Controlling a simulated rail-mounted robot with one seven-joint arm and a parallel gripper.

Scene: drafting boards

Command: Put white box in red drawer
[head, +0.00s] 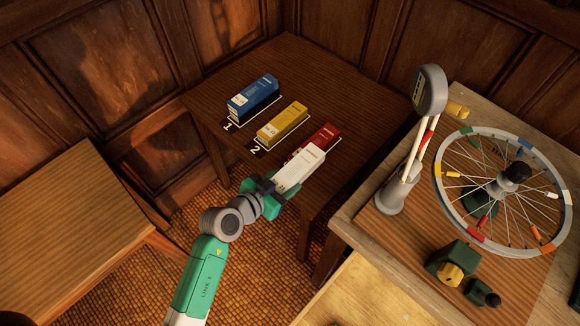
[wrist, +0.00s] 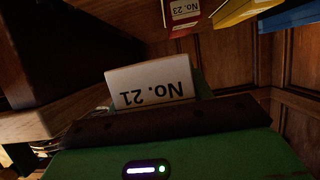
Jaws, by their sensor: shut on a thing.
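My gripper (head: 268,190) is shut on a white box (head: 299,168) at the front edge of the dark table. In the wrist view the white box (wrist: 150,86) reads "No. 21", upside down. In the head view it partly covers a red box (head: 326,135). In the wrist view this red box (wrist: 184,13), marked "No. 23", is apart from the white box. No red drawer can be made out in either view.
A yellow box (head: 282,122) and a blue box (head: 253,95) stand on the dark table (head: 305,70) beside marks 2 and 1. At right, a workbench (head: 350,235) carries a spoked wheel (head: 447,190) and a grey stand (head: 390,198). A bare wooden table (head: 70,220) is at left.

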